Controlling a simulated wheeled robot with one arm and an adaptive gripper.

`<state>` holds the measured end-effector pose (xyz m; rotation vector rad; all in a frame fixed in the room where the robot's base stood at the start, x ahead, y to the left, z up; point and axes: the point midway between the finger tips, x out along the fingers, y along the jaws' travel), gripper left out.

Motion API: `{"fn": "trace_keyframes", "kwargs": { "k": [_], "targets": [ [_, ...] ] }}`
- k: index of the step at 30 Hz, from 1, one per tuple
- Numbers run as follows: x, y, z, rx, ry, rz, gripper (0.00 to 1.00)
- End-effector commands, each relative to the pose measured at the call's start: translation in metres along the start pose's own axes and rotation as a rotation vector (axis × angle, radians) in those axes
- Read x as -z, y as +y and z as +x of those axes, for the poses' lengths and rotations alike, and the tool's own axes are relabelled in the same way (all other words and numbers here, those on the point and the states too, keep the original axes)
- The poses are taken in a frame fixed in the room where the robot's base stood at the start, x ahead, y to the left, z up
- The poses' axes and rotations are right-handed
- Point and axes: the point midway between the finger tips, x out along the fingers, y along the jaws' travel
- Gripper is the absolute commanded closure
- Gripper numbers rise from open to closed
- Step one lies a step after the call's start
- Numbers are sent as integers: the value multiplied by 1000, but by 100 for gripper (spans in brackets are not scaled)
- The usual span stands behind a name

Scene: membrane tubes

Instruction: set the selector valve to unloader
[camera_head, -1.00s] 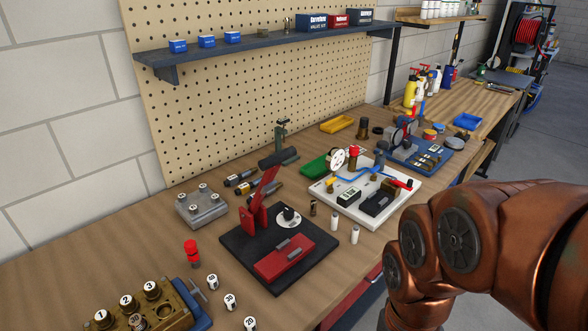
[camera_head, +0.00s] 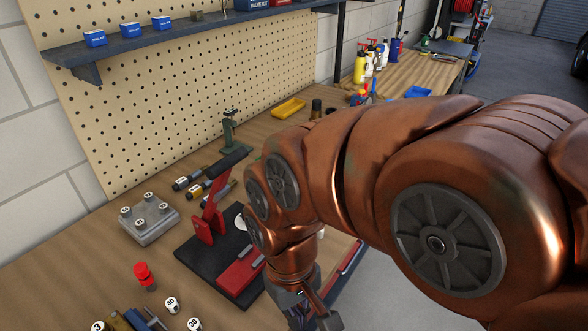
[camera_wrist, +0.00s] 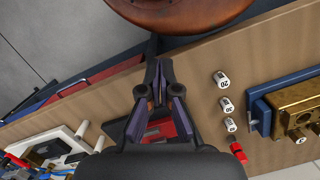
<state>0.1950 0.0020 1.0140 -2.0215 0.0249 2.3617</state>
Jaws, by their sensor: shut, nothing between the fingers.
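A black base plate (camera_head: 195,262) on the bench carries a red upright lever stand (camera_head: 207,222) and a low red block (camera_head: 240,270). A white round dial (camera_head: 240,223) on this plate, likely the selector valve, is mostly hidden behind my arm, so its setting cannot be read. My gripper (camera_wrist: 158,72) is shut and empty in the wrist view, above the bench's front part. Red parts on the plate (camera_wrist: 160,130) show behind and between the fingers. In the head view only part of my gripper (camera_head: 312,312) shows, at the bottom, right of the red block.
Small white numbered cylinders (camera_wrist: 222,79) stand near a brass block on a blue base (camera_wrist: 262,115). A red-capped fitting (camera_head: 143,273) and a clear block with several studs (camera_head: 150,220) stand left of the plate. A white board (camera_wrist: 48,145) lies beyond it. A shelf (camera_head: 150,45) runs above.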

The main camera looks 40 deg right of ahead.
Motion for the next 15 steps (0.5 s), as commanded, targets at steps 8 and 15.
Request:
{"fn": "trace_keyframes", "kwargs": {
  "k": [8,15],
  "targets": [
    [60,-12,-7,171,26,385,100],
    [136,5,-21,389,36,865,100]
  ]
}}
